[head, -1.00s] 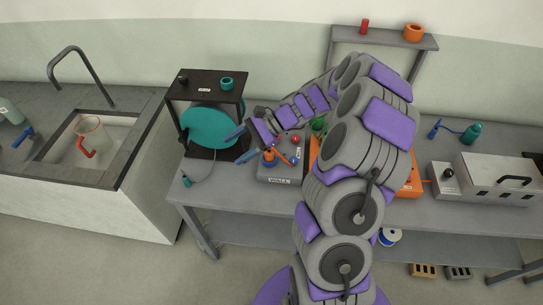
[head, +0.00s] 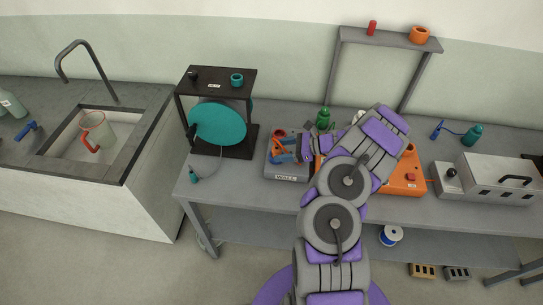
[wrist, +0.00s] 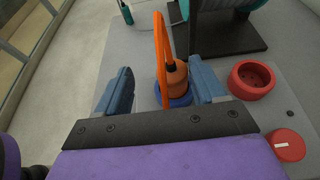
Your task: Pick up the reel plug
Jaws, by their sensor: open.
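The teal reel (head: 217,125) stands in a black frame at the left of the bench. A thin cord runs from it to a teal plug (head: 194,177) on the bench's front left edge; it also shows at the top of the wrist view (wrist: 126,12).
A red socket (wrist: 251,79) and a red round knob (wrist: 286,145) sit right of the jaws. An orange box (head: 402,182) and a grey metal box (head: 492,177) stand to the right. A sink is at the left.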

